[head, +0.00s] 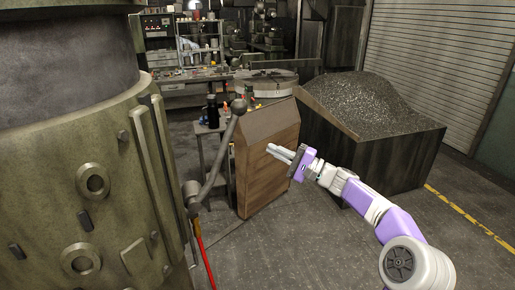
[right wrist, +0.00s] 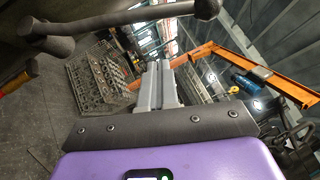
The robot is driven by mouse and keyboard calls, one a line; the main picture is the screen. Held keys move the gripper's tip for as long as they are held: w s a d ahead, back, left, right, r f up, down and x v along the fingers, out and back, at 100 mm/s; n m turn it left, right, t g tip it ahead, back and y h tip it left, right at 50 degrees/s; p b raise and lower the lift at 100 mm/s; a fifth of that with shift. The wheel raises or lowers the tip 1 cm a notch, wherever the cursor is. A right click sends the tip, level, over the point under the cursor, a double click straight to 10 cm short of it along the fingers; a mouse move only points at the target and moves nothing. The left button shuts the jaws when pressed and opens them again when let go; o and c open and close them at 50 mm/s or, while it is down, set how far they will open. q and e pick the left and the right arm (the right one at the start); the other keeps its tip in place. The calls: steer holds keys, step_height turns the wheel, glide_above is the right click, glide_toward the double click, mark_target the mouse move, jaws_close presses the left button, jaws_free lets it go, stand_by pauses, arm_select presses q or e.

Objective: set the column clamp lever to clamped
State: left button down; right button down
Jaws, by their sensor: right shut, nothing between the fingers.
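The column clamp lever (head: 214,155) is a dark metal bar on the right side of the large green column (head: 75,170). It rises from a hub (head: 192,193) and tilts up and right to a ball knob (head: 239,106). My right gripper (head: 277,153) is shut and empty. In the head picture it lies right of the lever and apart from it, in front of a brown cabinet. In the right wrist view its closed fingers (right wrist: 158,85) show, and the lever (right wrist: 120,20) crosses the top left. My left gripper is not in view.
A red-and-yellow handle (head: 204,255) hangs below the hub. The brown cabinet (head: 265,165) and a bin of metal chips (head: 370,105) stand behind my right arm. A small table with bottles (head: 212,125) is behind the lever. Floor (head: 300,250) is open at the front.

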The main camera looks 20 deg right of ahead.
steer(key=v, duration=0.3)
stand_by(0.4)
steer(key=shift+f, duration=0.15)
